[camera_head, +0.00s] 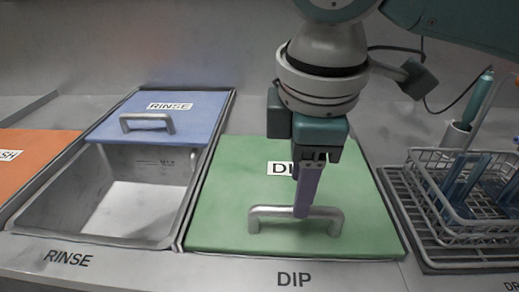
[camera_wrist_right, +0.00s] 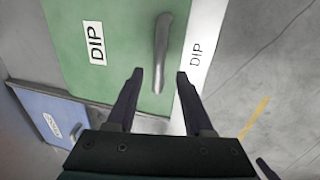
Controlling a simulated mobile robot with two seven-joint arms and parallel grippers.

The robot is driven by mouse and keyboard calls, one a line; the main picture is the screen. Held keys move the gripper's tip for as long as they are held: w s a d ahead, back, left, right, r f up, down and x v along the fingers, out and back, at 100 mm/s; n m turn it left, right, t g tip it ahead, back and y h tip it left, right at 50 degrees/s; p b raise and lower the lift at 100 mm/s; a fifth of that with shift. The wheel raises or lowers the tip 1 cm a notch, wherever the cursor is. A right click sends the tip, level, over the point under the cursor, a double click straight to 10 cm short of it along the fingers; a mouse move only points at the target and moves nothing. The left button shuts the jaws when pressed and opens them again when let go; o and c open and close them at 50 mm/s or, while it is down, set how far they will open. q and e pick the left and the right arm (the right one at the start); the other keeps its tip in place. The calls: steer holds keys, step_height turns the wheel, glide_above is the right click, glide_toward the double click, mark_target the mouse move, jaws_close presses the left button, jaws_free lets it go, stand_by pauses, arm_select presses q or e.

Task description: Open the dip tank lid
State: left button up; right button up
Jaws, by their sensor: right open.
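The green dip tank lid (camera_head: 230,185) lies flat and closed over its tank, with a DIP label and a silver bar handle (camera_head: 270,213) near its front edge. The lid (camera_wrist_right: 120,45) and its handle (camera_wrist_right: 161,50) also show in the right wrist view. My right gripper (camera_head: 304,212) is over the handle's middle in the head view. In the right wrist view its two fingers (camera_wrist_right: 158,75) are apart and empty, with the handle ahead between their lines. I cannot tell the exact gap to the handle. My left gripper is not in view.
The rinse tank (camera_head: 125,195) on the left is partly open, its blue lid (camera_head: 190,117) slid to the back. An orange lid (camera_head: 35,147) is at far left. A wire rack (camera_head: 440,212) with blue tubes stands on a tray at right.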

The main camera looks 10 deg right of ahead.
steer(key=f, duration=0.2)
steer(key=w+f, duration=0.1)
steer(key=f, duration=0.2)
steer(key=shift+d+b, duration=0.15)
steer(key=shift+b, duration=0.25)
steer(key=shift+c, duration=0.3)
steer(key=shift+r, duration=0.1)
jaws_close()
stand_by(0.5)
